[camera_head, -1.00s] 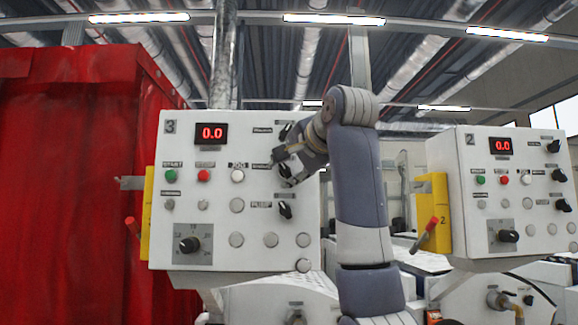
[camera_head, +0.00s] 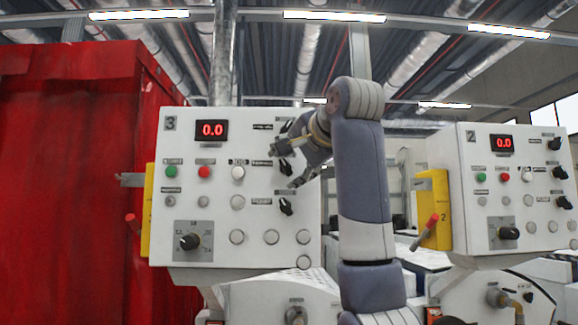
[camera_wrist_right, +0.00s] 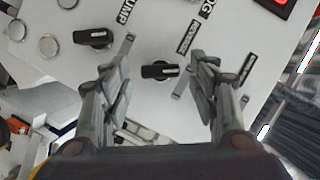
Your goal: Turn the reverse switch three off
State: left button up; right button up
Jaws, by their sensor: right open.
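Control panel three (camera_head: 215,150) is a white box with a red display reading 0.0 and a "3" at its upper left. Its right side has a column of black rotary switches. The middle one, the reverse switch (camera_head: 286,167), shows between the fingers of my right gripper (camera_head: 284,168). In the right wrist view the reverse switch (camera_wrist_right: 160,70) sits between the two open fingers (camera_wrist_right: 161,82), with clear gaps on both sides. My left gripper is not in view.
The pump switch (camera_head: 286,206) is just below; it also shows at left in the wrist view (camera_wrist_right: 93,38). Panel two (camera_head: 515,190) stands at right, a red curtain (camera_head: 70,180) at left.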

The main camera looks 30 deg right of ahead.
jog(key=v, duration=1)
jog(key=shift+s, duration=0.3)
jog(key=shift+s+a, duration=0.1)
jog(key=shift+a, duration=0.05)
